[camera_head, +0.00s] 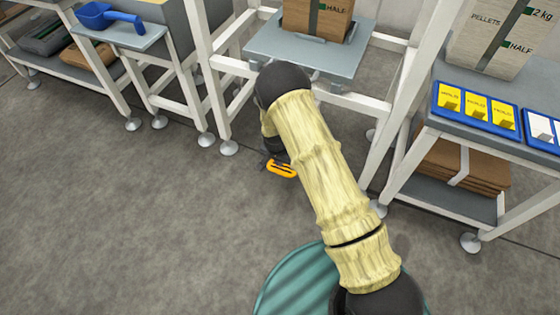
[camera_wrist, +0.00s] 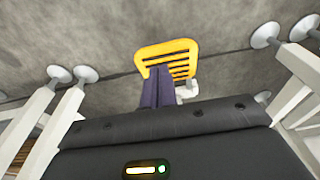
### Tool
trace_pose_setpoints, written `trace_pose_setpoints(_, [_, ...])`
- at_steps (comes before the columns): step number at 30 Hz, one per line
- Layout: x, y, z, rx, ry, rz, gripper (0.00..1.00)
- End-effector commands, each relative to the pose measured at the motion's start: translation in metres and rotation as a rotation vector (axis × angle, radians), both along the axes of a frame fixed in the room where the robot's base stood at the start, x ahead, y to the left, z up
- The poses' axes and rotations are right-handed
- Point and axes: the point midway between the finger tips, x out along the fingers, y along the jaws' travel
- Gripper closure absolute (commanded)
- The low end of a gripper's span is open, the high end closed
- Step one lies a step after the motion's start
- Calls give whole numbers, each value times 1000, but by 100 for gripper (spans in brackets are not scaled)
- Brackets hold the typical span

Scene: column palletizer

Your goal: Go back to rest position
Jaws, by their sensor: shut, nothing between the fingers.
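My gripper (camera_head: 282,168) shows in the head view at the far end of my arm, partly hidden behind the wrist, low over the bare floor in front of the middle stand. In the wrist view my gripper (camera_wrist: 168,58) has yellow ribbed fingers close together, with nothing held between them. Grey floor lies beyond the fingers. My arm, in a pale yellow cover, reaches up and to the left across the head view.
The middle stand (camera_head: 260,45) holds a brown box (camera_head: 300,18) marked HALF. The right table (camera_head: 450,70) bears a PELLETS box (camera_head: 480,45) and blue card trays (camera_head: 472,122). A blue scoop (camera_head: 95,15) lies on the left stand. White legs flank my gripper; floor at left is clear.

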Motion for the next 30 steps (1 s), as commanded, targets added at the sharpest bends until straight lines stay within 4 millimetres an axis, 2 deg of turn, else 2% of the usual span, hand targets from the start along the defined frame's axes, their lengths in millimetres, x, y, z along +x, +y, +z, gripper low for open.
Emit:
trace_pose_setpoints(16, [1,-1,0,0,0,-2,100])
trace_pose_setpoints(19, [1,-3,8,2,-2,-1,100])
trace_pose_setpoints(23, [2,-14,39,6,-2,7,100])
trace_pose_setpoints(30, [-8,-53,139,21,-6,57,100])
